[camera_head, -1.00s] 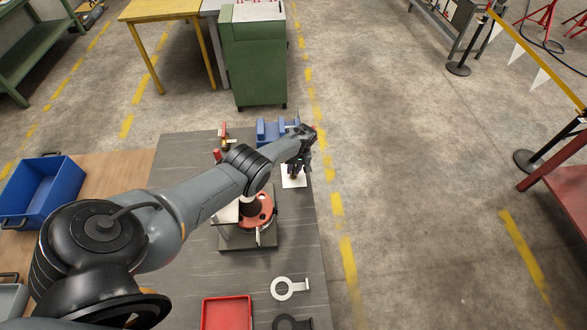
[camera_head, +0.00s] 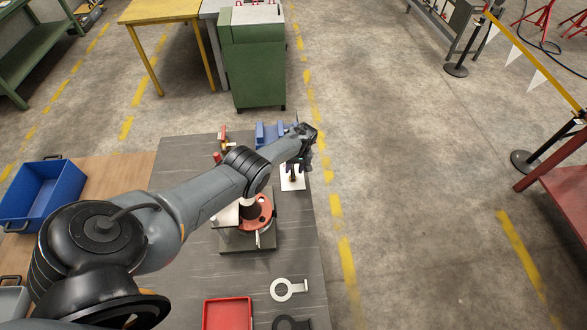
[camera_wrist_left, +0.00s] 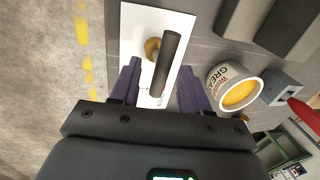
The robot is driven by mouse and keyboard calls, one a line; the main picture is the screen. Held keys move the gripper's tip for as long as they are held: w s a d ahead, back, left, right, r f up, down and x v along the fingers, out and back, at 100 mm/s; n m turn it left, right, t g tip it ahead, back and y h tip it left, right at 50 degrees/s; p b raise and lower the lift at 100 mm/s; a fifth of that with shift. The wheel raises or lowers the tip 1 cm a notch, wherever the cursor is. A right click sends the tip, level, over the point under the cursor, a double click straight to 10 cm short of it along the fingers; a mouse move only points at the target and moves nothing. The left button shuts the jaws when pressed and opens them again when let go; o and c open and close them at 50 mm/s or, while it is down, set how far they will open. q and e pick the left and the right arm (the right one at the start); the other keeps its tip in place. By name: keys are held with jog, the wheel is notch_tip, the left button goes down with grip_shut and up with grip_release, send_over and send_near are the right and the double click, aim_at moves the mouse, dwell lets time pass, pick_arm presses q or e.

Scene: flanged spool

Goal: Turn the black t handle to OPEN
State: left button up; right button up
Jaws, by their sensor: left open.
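The black T handle (camera_wrist_left: 168,62) shows in the left wrist view as a dark bar over a brass stem (camera_wrist_left: 152,48). It is mounted on a white plate (camera_wrist_left: 133,28) with small markings that I cannot read. In the head view the white plate (camera_head: 293,182) lies at the right edge of the bench, mostly below my left gripper (camera_head: 303,163). In the left wrist view my left gripper (camera_wrist_left: 160,88) is open, its two purple fingers apart on either side of the bar's near end. I cannot tell whether either finger touches it.
A grease tin (camera_wrist_left: 222,78) stands beside the plate. A blue block (camera_head: 268,133) is behind the arm. The red flanged spool (camera_head: 262,210), a red tray (camera_head: 227,314) and a white ring-shaped tool (camera_head: 289,290) are nearer. A blue bin (camera_head: 42,195) stands left.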

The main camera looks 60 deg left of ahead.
pick_arm(q)
notch_tip(320, 180, up, 8)
jog(key=w+p, duration=0.1)
jog(key=p, duration=0.3)
jog(key=shift+w+d, duration=0.25)
jog(key=shift+d, duration=0.1)
jog(key=s+d+r+m+t+p, duration=0.1)
jog(key=s+d+m, duration=0.3)
jog(key=d, duration=0.3)
jog(key=s+d+r+m+t+y+p, duration=0.1)
jog(key=s+d+r+m, duration=0.15)
jog(key=d, duration=0.45)
jog(key=s+d+m+t+p, duration=0.1)
jog(key=s+d+m, duration=0.35)
jog(key=d, duration=0.25)
jog(key=s+d+r+m+t+h+p, duration=0.1)
jog(key=s+d+r+m, duration=0.3)
jog(key=s+d+r, duration=0.9)
jog(key=shift+d+r+t+h, duration=0.35)
jog(key=shift+r+t+h, duration=0.25)
jog(key=shift+r+t, duration=0.15)
